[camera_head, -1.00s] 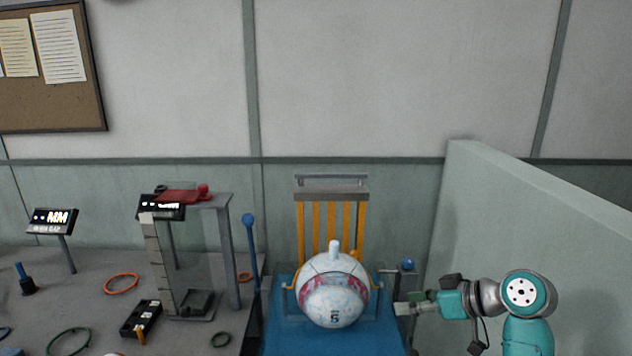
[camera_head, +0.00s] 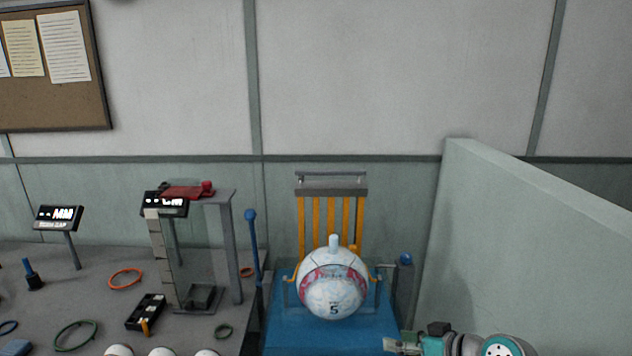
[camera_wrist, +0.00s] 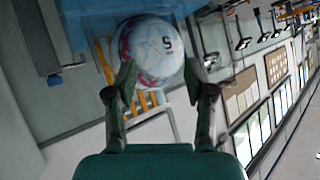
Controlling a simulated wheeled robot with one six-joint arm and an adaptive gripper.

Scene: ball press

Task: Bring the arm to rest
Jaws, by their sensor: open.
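My gripper (camera_head: 392,345) is at the bottom right of the head view, in front of and to the right of the blue press stand (camera_head: 285,335). In the wrist view my gripper (camera_wrist: 158,80) shows two spread fingers with a gap between them and nothing held. A white ball (camera_head: 334,290) with red-pink patches and a "5" sits in the press, with a white knob on top. The ball also shows in the wrist view (camera_wrist: 150,55), beyond the fingertips and apart from them as far as I can tell.
A pale green partition (camera_head: 530,230) stands to the right of my arm. On the left, a grey bench (camera_head: 60,300) holds a gauge frame (camera_head: 228,250), small displays, coloured rings and a black tray (camera_head: 147,312). A blue-knobbed lever (camera_head: 252,245) stands left of the press.

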